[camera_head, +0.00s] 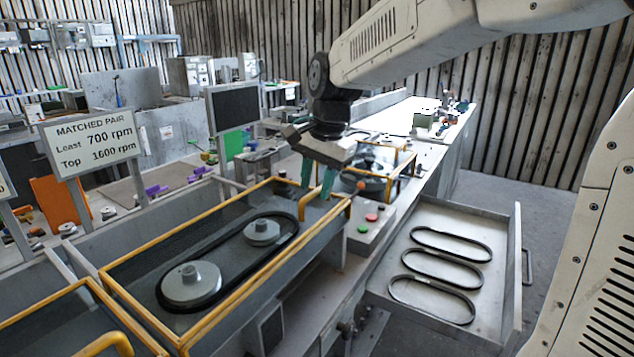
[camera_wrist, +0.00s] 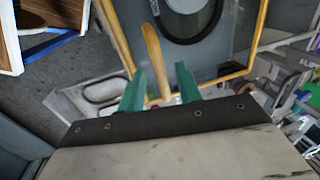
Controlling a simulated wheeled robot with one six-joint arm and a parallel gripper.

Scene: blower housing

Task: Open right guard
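A yellow-framed guard (camera_head: 147,252) lies closed over a black belt and two grey pulleys in the middle of the head view. Its yellow handle bar (camera_wrist: 152,55) shows in the wrist view. My gripper (camera_head: 317,187) hangs over the guard's right end, its green fingertips pointing down. In the wrist view my gripper (camera_wrist: 160,82) is open, with the handle's near end lying between its fingers and a gap showing on each side. Contact with the handle cannot be told. Another yellow-framed guard (camera_head: 45,312) is partly cut off at bottom left.
A control box with green (camera_head: 362,229) and red buttons stands just right of the guard. An open drawer (camera_head: 425,315) with several belts sticks out at right. A further yellow-framed piece (camera_head: 412,160) stands behind my gripper. A speed sign (camera_head: 90,142) stands at left.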

